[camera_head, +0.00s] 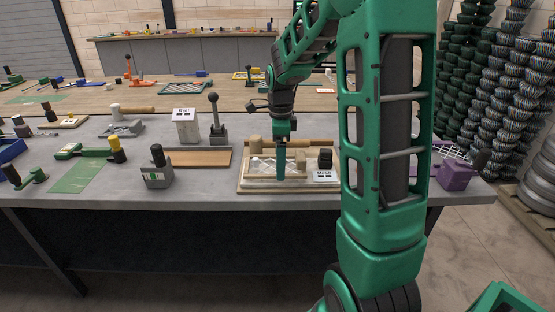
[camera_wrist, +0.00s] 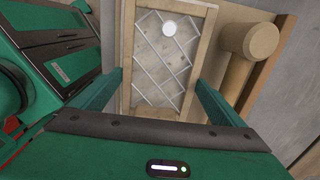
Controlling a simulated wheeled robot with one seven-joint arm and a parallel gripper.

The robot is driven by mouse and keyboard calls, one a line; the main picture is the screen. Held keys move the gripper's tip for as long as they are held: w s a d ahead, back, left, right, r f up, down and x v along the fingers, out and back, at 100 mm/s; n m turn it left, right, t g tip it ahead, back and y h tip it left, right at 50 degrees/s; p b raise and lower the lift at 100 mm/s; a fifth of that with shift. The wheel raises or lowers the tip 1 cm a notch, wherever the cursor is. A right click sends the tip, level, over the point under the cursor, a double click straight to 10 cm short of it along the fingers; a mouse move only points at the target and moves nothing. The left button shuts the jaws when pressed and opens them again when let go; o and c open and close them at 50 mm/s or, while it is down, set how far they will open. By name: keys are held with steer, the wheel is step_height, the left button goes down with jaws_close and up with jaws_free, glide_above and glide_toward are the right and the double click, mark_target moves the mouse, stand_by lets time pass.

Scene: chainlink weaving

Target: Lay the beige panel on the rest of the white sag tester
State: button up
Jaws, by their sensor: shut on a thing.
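The beige panel, a light wooden frame with white diamond mesh, shows between my fingers in the wrist view (camera_wrist: 122,106). It also shows, small, around my gripper in the head view (camera_head: 298,160). My gripper (camera_head: 281,176) is low over the pale stand at the table's front edge, shut on the panel, with one finger on each side of the frame in the wrist view (camera_wrist: 160,85). A white block labelled "Mesh" (camera_head: 325,176) stands beside it. A round white disc (camera_wrist: 169,28) shows over the mesh. I cannot tell whether the panel touches the rest beneath it.
A wooden mallet (camera_head: 256,144) lies close behind the panel; its head shows at the right of the wrist view (camera_wrist: 250,40). A white box labelled "Roll" (camera_head: 186,125) and a grey lever tool (camera_head: 217,125) stand to the left. A purple device (camera_head: 456,175) stands right.

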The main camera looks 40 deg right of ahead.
steer(key=shift+f, duration=0.5)
steer(key=o, duration=1)
step_height(320, 180, up, 11)
steer(key=shift+w+f, duration=0.1)
steer(key=shift+f, duration=0.05)
steer(key=s+a+f+n, duration=0.1)
steer(key=s+n, duration=0.5)
steer(key=s, duration=0.3)
steer(key=s+a+f+n, duration=0.1)
steer(key=s+f+n, duration=0.1)
steer(key=s+n, duration=0.4)
steer(key=s+a+f+n, duration=0.1)
steer(key=s+n, duration=0.5)
steer(key=s, duration=0.7)
steer(key=shift+s+a+f+n, duration=0.2)
steer(key=shift+s+f+n, duration=0.15)
steer(key=shift+f, duration=0.4)
